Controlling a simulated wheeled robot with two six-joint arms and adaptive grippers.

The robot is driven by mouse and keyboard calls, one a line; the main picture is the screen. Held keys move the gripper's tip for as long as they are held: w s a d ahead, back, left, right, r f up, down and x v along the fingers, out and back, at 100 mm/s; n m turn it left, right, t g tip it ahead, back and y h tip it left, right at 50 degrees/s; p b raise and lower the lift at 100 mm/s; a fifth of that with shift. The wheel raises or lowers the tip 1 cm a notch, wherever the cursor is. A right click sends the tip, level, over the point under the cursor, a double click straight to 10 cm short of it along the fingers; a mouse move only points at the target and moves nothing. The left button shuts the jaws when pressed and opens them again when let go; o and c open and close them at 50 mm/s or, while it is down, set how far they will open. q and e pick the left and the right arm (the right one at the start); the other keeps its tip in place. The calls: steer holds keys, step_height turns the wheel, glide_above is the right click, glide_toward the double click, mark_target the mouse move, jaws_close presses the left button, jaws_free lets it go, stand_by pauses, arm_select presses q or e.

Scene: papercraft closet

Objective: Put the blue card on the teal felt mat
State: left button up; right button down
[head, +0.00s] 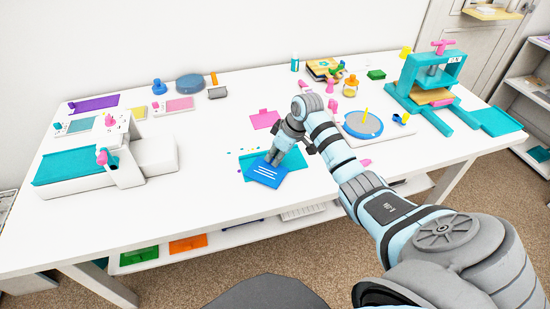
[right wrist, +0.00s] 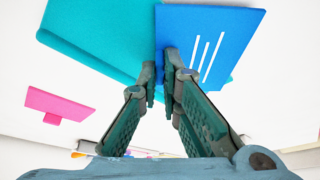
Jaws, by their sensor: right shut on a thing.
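The blue card (head: 265,174) has white lines on it and overlaps the front-left part of the teal felt mat (head: 294,158) in the head view. My right gripper (head: 272,158) is shut on the card's edge. In the right wrist view the fingertips (right wrist: 165,75) pinch the near edge of the blue card (right wrist: 228,28), and the teal mat (right wrist: 105,35) shows to its left and beneath it. I cannot tell whether the card touches the mat or hangs just above it. My left gripper is not in view.
A pink card (head: 264,120) lies behind the mat. A white machine with a teal bed (head: 75,167) stands at the left. A round grey-blue disc (head: 362,124) and a teal press (head: 432,85) stand at the right.

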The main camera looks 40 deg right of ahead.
steer(key=shift+w+f, duration=0.1)
steer(key=c, duration=1.8)
jaws_free()
steer(key=p+v, duration=0.3)
steer(key=v, duration=0.9)
